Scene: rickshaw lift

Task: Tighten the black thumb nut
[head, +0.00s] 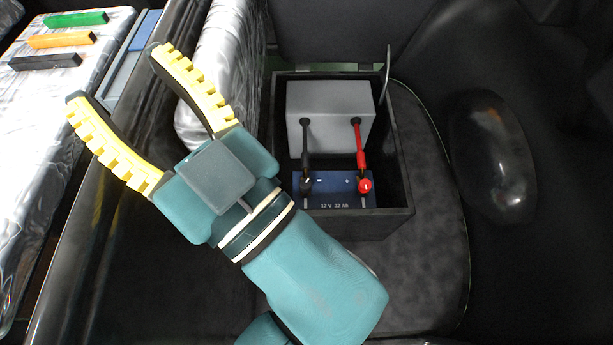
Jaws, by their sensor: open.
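The black thumb nut (306,186) sits on the minus terminal of a blue battery (335,188) in an open black box. A black cable (306,150) runs down to it from a white block (330,105). My gripper (112,78) is open and empty. It is up and to the left of the box, its yellow ridged fingers pointing to the upper left, well apart from the nut. Whether the nut is loose or tight cannot be told.
A red nut (366,186) with a red cable (360,148) is on the plus terminal. The box's walls (398,170) surround the battery, and its raised lid (335,30) stands behind. Green, orange and black bars (45,61) lie on a silvery quilted surface at left.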

